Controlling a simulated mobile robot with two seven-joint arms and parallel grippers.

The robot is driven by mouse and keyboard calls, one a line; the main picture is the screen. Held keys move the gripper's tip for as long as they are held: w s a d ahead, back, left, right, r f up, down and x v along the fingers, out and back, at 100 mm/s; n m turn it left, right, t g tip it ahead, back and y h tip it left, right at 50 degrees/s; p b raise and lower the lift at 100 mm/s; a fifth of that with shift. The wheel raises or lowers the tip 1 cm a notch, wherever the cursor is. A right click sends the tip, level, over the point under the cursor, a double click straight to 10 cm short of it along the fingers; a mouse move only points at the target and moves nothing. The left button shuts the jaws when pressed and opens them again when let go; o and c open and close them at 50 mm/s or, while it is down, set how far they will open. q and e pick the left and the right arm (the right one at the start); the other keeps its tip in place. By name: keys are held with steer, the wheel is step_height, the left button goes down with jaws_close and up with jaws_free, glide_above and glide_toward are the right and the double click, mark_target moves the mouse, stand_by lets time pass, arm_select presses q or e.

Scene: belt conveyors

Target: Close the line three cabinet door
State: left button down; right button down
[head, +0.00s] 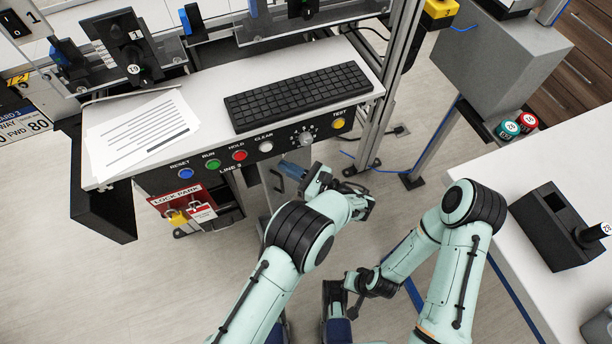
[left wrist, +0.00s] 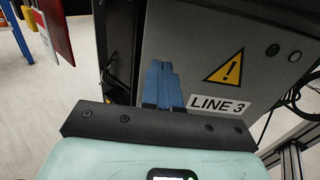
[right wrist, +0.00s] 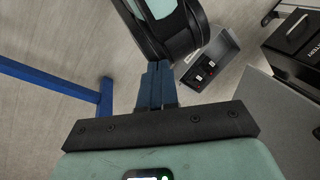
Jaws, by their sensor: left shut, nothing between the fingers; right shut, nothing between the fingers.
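The line three cabinet door (left wrist: 205,45) is a grey panel with a yellow warning triangle and a "LINE 3" label, filling much of the left wrist view. A dark gap runs along its left side; I cannot tell how far the door stands open. In the head view the cabinet is under the desk, mostly hidden by my left arm. My left gripper (head: 292,168) is shut and empty, close in front of the door; its blue fingers show in the left wrist view (left wrist: 161,84). My right gripper (right wrist: 155,85) is shut and empty, low over the floor, away from the cabinet.
The line 3 desk (head: 215,105) with a keyboard (head: 300,95) and button panel overhangs the cabinet. A red lock park board (head: 185,205) hangs to its left. A metal post (head: 385,90) stands right of it. A white table (head: 560,180) is at the right.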

arm_select(q)
steer(key=shift+x, duration=2.1)
arm_select(e)
steer(key=shift+w+d+f, duration=0.2)
steer(key=shift+w+f, duration=0.05)
steer(key=shift+w, duration=0.1)
